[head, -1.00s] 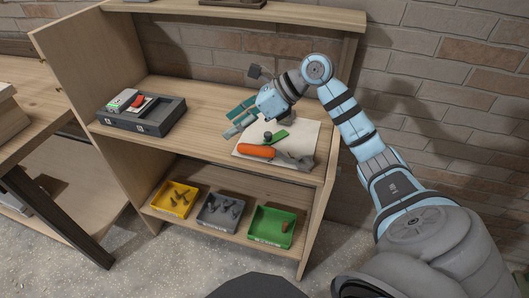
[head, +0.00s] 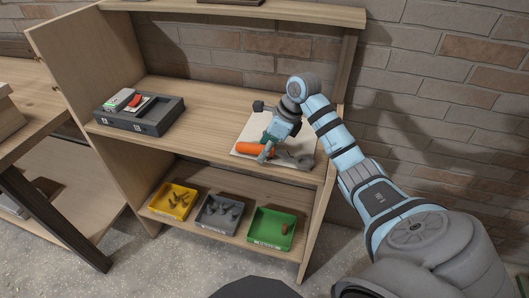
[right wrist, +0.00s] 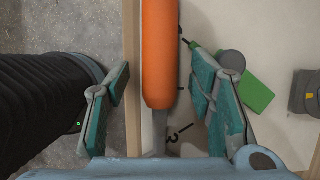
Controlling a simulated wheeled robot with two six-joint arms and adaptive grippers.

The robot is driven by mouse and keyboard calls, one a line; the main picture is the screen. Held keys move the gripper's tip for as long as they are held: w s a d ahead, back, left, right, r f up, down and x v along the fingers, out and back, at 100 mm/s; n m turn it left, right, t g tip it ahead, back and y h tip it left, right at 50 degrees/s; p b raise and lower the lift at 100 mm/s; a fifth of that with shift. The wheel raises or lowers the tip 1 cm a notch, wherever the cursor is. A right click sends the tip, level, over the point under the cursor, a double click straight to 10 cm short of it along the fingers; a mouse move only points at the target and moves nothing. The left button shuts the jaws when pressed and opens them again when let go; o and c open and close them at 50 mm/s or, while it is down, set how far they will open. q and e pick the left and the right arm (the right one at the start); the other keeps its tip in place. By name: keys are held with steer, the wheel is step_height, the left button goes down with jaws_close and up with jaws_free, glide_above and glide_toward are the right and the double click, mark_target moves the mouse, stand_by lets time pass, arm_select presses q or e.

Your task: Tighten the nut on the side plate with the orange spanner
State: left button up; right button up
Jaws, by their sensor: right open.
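The orange spanner (head: 253,148) lies on a pale sheet (head: 246,129) on the shelf unit's middle board. Its orange handle fills the upper middle of the right wrist view (right wrist: 159,52), with a grey shaft below it. My right gripper (right wrist: 160,92) is open, one finger on each side of the handle, with visible gaps between fingers and handle. In the head view this gripper (head: 267,150) is low over the spanner and partly hides it. My left gripper is in neither view. I cannot make out the nut or the side plate.
A green and grey piece (right wrist: 254,92) lies right of the spanner on the sheet. A dark case (head: 140,117) stands at left on the board. Yellow (head: 171,200), grey (head: 220,212) and green (head: 271,230) bins sit on the lower shelf. The board between case and sheet is clear.

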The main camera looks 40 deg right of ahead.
jaws_close()
steer(key=shift+r, duration=0.15)
step_height(320, 180, up, 20)
steer(key=p, duration=1.2)
